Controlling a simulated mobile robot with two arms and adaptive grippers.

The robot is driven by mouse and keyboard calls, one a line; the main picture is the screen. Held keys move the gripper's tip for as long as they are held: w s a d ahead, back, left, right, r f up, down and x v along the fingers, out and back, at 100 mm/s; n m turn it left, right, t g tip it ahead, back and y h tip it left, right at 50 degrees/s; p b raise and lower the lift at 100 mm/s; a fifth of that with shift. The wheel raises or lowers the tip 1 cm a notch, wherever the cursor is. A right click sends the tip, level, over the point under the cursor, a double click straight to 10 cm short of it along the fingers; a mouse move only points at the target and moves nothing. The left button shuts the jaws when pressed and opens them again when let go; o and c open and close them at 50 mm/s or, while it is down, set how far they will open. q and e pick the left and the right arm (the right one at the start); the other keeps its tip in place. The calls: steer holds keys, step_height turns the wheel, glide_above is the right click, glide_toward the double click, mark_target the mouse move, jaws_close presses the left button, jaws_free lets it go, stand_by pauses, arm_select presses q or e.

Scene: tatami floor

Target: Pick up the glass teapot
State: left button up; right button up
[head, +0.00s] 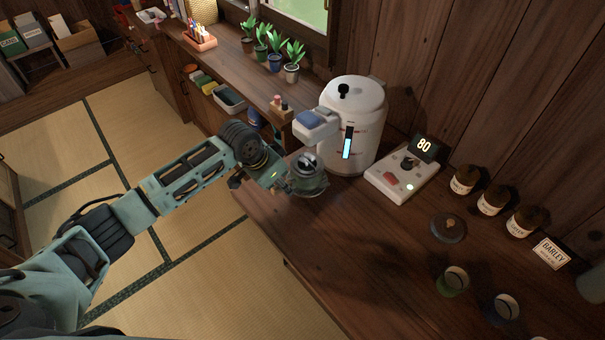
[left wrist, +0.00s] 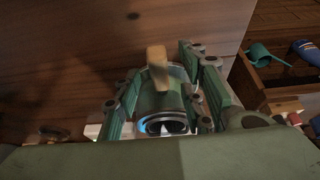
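The clear glass teapot (head: 309,184) stands on the wooden counter under the spout of the white water dispenser (head: 362,150). My left gripper (head: 284,182) is at its left side in the head view. In the left wrist view, the two fingers (left wrist: 163,95) stand apart with a greenish, see-through body between them and a pale wooden piece (left wrist: 157,62) just beyond. Whether the fingers press on the glass is hard to see. My right gripper is in neither view.
A control panel reading 80 (head: 402,180) sits right of the dispenser. A dark round lid (head: 448,230), two cups (head: 453,281) and several brown jars (head: 491,203) stand further right. Potted plants (head: 292,71) line the back shelf. The counter's front middle is clear.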

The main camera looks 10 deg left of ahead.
arm_select(q)
steer(key=shift+w+d+f, duration=0.2)
steer(key=shift+w+f, duration=0.05)
steer(key=shift+f, duration=0.4)
steer(key=shift+c, duration=0.2)
jaws_close()
steer(key=shift+r, duration=0.1)
